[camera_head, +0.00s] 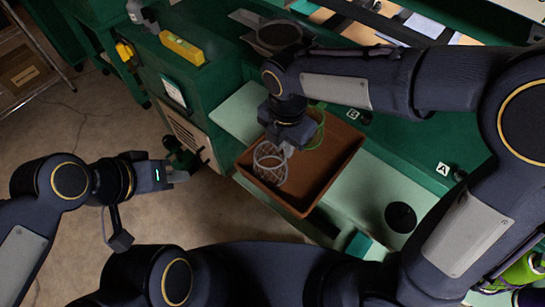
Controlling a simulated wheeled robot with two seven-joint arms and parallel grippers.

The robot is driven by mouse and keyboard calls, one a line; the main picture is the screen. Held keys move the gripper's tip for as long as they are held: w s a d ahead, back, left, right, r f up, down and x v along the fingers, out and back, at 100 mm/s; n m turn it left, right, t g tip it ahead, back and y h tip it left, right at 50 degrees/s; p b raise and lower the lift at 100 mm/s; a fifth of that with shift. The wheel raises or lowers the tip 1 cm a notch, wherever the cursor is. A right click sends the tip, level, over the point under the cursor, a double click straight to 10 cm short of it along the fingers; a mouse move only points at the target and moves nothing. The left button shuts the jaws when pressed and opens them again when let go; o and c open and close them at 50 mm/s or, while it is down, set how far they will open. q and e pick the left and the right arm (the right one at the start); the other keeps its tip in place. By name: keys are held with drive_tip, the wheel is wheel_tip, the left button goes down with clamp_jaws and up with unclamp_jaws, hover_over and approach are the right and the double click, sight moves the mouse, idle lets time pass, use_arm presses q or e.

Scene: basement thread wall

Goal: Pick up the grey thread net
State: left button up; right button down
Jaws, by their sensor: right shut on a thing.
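The grey thread net (270,168), a pale open-mesh cylinder, is at the left part of a brown tray (327,178). My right gripper (284,148) reaches down over the tray and is shut on the net's upper right edge. I cannot tell whether the net touches the tray floor. A green net (319,128) is in the tray just right of the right gripper, partly hidden by it. My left gripper (180,177) is out over the floor, left of the tray and apart from it; its finger gap is not clear.
The tray sits on a pale green shelf (373,188) of a green bench. A black round thing (400,217) is on the shelf to the right. A yellow level (182,48) lies on the cabinet at upper left. The floor (110,120) at left is mostly free.

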wheel_tip(320, 180, up, 10)
idle(0.6)
idle(1.0)
